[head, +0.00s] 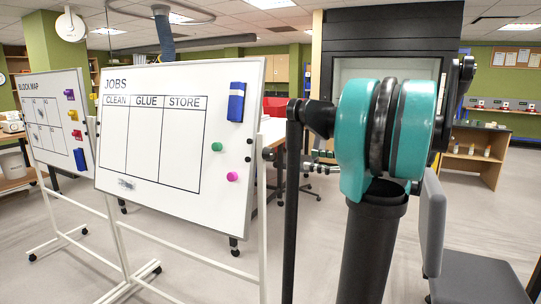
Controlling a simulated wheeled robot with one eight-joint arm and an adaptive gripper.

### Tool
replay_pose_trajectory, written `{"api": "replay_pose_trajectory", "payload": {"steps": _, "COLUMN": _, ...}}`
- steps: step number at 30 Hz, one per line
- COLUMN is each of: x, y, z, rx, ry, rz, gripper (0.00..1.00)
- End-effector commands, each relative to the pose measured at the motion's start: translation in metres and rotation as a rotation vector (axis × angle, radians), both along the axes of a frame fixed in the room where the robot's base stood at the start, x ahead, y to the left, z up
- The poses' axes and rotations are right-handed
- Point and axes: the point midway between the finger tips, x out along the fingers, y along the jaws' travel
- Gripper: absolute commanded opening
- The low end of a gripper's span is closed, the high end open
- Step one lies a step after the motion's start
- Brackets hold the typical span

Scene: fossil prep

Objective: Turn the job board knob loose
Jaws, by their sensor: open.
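The job board (224,165) is a white board on a white stand, headed JOBS, with columns CLEAN, GLUE and STORE. It stands left of centre in the head view, angled. A dark round knob (268,154) sticks out at its right edge, on the frame post. Whether the knob is tight or loose cannot be seen. My arm, teal and black, fills the centre right, just right of the knob in the picture. My gripper cannot be made out in this view.
A second board (55,88) headed BLOCK MAP stands at the left. A blue eraser (236,102) and round magnets sit on the job board. A grey chair (475,278) stands at the lower right. A wooden shelf (476,140) is behind. Floor in front of the boards looks clear.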

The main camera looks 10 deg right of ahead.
Motion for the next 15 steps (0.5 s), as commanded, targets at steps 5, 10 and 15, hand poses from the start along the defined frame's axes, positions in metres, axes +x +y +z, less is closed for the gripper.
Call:
{"api": "replay_pose_trajectory", "payload": {"steps": 5, "x": 0.017, "y": 0.025, "z": 0.000, "rx": 0.000, "ry": 0.000, "rz": 0.005, "gripper": 0.60}}
{"api": "replay_pose_trajectory", "payload": {"steps": 10, "x": 0.036, "y": 0.053, "z": 0.000, "rx": 0.000, "ry": 0.000, "rz": 0.006, "gripper": 0.60}}
{"api": "replay_pose_trajectory", "payload": {"steps": 15, "x": 0.056, "y": 0.079, "z": 0.000, "rx": 0.000, "ry": 0.000, "rz": 0.005, "gripper": 0.60}}
